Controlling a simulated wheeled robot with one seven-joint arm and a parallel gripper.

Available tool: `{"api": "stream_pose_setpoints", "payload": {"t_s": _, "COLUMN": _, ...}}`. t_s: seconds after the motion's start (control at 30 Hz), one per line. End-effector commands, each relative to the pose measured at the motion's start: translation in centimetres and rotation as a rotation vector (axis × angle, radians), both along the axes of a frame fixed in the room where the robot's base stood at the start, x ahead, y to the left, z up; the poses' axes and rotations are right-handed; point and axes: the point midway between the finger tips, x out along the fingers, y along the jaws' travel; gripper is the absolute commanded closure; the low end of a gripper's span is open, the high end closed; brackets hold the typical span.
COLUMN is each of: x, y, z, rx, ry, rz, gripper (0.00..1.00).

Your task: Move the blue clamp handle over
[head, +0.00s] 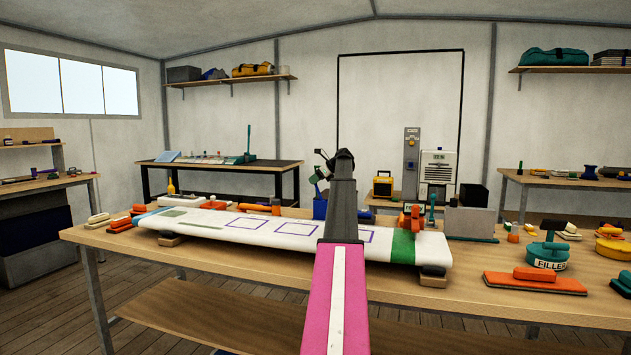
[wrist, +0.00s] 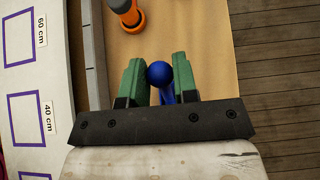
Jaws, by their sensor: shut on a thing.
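The blue clamp handle (wrist: 159,74) shows in the wrist view as a round blue knob on a short blue stem. My gripper (wrist: 157,75) has its two green fingers on either side of the knob and is shut on it. The fingers and the dark crossbar hide the lower part of the handle and whatever it is attached to. In the head view my own arm covers the middle, and the handle cannot be made out clearly there. A blue block-like thing (head: 320,208) shows just left of my arm, behind the white board.
A long white board (head: 270,223) with purple outlines lies on the wooden bench (head: 210,260). An orange and dark tool (wrist: 128,14) stands near the gripper in the wrist view. An orange clamp (head: 412,220) sits on the board's green end. Sanding blocks and a filler tin (head: 546,257) are at right.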

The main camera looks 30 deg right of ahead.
Motion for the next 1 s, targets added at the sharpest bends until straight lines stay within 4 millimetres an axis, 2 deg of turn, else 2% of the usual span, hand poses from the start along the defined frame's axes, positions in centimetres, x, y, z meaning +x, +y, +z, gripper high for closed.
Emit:
{"api": "stream_pose_setpoints", "payload": {"t_s": 0.6, "x": 2.1, "y": 1.8, "z": -1.6, "rx": 0.0, "ry": -0.001, "rz": 0.001, "gripper": 0.86}}
{"api": "stream_pose_setpoints", "payload": {"t_s": 1.0, "x": 2.3, "y": 2.0, "z": -1.8, "rx": 0.001, "ry": -0.002, "rz": 0.0, "gripper": 0.86}}
